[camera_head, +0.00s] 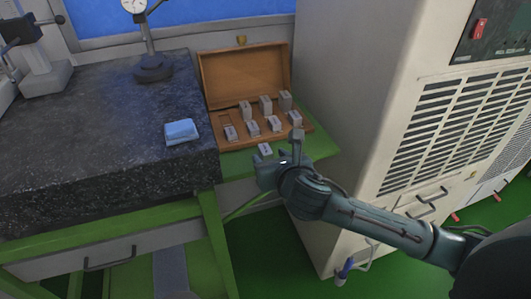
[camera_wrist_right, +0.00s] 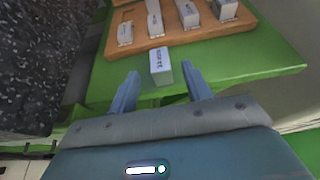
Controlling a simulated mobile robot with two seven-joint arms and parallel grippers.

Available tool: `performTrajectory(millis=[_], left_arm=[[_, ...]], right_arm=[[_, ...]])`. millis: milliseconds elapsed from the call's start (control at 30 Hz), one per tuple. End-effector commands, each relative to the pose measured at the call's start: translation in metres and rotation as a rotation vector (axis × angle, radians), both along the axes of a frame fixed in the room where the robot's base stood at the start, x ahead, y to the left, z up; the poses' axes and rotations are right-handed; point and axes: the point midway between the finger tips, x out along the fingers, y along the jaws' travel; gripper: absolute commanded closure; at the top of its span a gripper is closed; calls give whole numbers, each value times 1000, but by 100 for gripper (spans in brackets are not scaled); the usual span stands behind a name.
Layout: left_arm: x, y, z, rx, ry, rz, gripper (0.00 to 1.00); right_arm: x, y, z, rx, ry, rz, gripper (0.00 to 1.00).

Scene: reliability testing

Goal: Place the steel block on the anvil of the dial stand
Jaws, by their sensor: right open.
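A small steel block (camera_head: 265,149) sits on the green bench top just in front of the open wooden case. In the right wrist view this block (camera_wrist_right: 161,67) shows dark lettering and lies between and slightly beyond my fingertips. My right gripper (camera_head: 278,149) is open, with one finger on each side of the block and gaps visible; it also shows in the right wrist view (camera_wrist_right: 160,82). The dial stand (camera_head: 153,68) stands at the back of the dark granite plate, its dial (camera_head: 133,5) at the top edge. I cannot make out its anvil clearly. My left gripper is out of view.
The wooden case (camera_head: 243,80) holds several similar blocks behind the gripper. A folded blue cloth (camera_head: 181,131) lies on the granite plate (camera_head: 95,135). Another instrument stand (camera_head: 45,78) is at far left. A tall beige cabinet (camera_head: 350,100) rises close on the right.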

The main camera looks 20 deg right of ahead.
Motion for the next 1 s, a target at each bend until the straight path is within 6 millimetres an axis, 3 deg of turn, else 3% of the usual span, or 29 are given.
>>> performTrajectory(millis=[300, 633, 1000], left_arm=[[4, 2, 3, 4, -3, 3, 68], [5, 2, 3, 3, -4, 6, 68], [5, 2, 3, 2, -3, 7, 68]], right_arm=[[40, 1, -15, 1, 1, -3, 51], [46, 1, -18, 2, 0, -1, 51], [45, 1, -18, 1, 1, 0, 81]])
